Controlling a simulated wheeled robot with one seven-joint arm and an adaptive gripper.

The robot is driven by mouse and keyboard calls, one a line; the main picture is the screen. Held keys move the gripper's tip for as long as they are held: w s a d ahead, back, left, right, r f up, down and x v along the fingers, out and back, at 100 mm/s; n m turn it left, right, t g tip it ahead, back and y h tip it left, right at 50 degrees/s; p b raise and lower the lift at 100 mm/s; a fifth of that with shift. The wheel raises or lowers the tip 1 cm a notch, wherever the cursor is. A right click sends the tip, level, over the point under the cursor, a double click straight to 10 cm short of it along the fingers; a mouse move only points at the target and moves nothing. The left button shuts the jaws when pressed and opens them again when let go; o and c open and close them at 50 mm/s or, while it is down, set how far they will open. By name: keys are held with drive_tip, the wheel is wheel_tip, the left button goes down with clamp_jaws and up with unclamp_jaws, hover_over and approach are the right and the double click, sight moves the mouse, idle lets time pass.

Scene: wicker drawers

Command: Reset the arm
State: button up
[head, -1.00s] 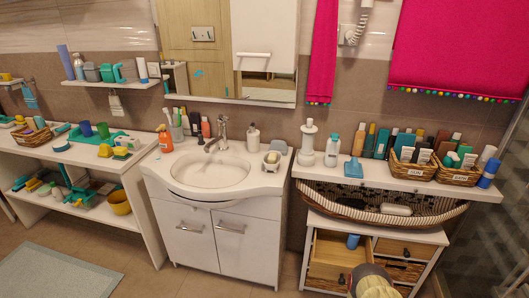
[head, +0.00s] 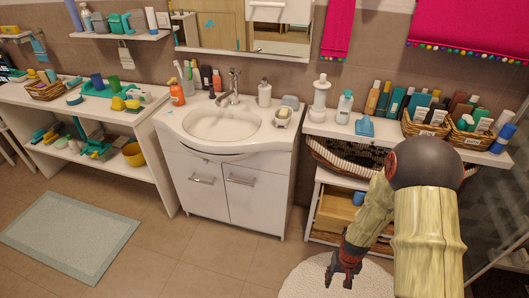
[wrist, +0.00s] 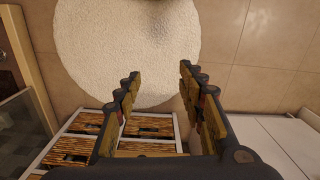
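My gripper (head: 345,274) hangs low at the right of the head view, in front of the drawer unit, pointing down. In the wrist view my gripper (wrist: 159,76) has its two fingers spread wide, with nothing between them. The wicker drawer unit (wrist: 97,123) shows below and left of the fingers in the wrist view. In the head view the unit (head: 318,217) stands under the right shelf, partly hidden by my arm. A wooden drawer (head: 335,204) there looks open, with a blue object (head: 358,198) in it.
A round white rug (wrist: 125,50) lies on the floor beneath my gripper. The sink cabinet (head: 225,185) stands left of the drawers. The right shelf (head: 385,138) holds bottles and baskets. Floor between the cabinet and the grey mat (head: 70,235) is clear.

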drive_tip(key=s+a+r+t+p, duration=0.1)
drive_tip(key=s+r, duration=0.3)
drive_tip(key=r, duration=1.2)
drive_tip(key=s+a+r+n+t+p, duration=0.1)
drive_tip(key=s+a+r+t, duration=0.2)
drive_tip(key=r, duration=1.3)
drive_tip(key=s+a+r+n+t+p, duration=0.1)
drive_tip(key=s+a+r, duration=0.2)
drive_tip(key=r, duration=1.3)
drive_tip(key=shift+s+a+r+t, duration=0.3)
drive_tip(key=shift+s+t, duration=0.1)
drive_tip(key=shift+s, duration=0.85)
